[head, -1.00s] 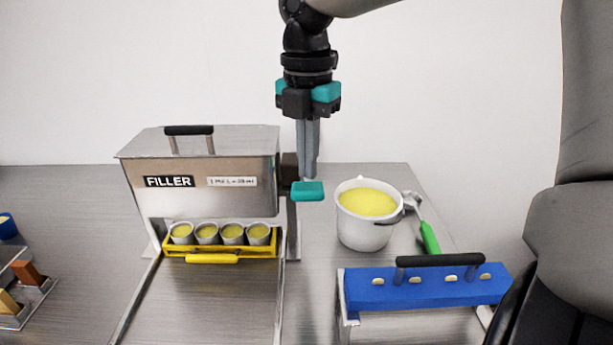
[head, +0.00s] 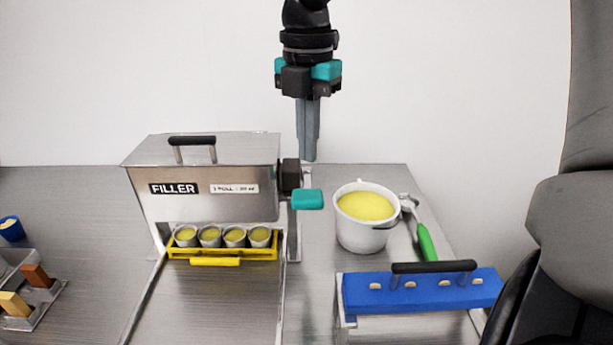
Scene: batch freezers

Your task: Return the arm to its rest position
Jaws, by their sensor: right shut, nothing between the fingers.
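My right gripper (head: 309,158) hangs from the top middle of the head view, pointing straight down. Its grey fingers are together with nothing between them. It is above the teal-tipped lever (head: 307,199) on the right side of the steel filler (head: 200,190), apart from it. Part of my right arm also shows along the right edge. My left gripper is out of view.
A yellow tray (head: 218,261) with several yellow-filled cups sits under the filler. Right of it stand a white bucket (head: 362,238) of yellow liquid, a green-handled tool (head: 427,242) and a blue block (head: 420,293) with a black handle. Wooden-coloured pieces (head: 36,275) lie far left.

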